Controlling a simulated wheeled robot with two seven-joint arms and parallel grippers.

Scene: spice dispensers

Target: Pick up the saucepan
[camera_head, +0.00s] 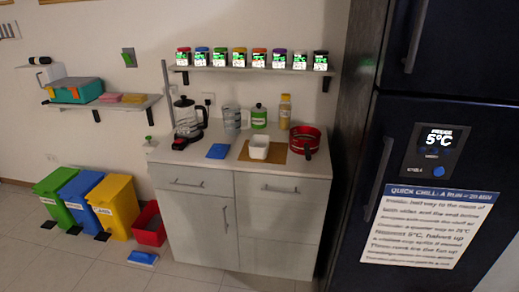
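A red saucepan (304,138) sits at the right end of the counter top, close to the dark fridge. Its dark handle (308,153) points toward the front edge of the counter. The pan stands partly on or right beside a brown board (271,154); I cannot tell which. Neither of my grippers shows in the head view.
A white square bowl (259,147) stands left of the saucepan, with a yellow-capped bottle (285,111) behind. A coffee maker (187,118) and blue cloth (218,151) are further left. The dark fridge (430,120) bounds the right. Floor before the cabinet (195,222) looks clear.

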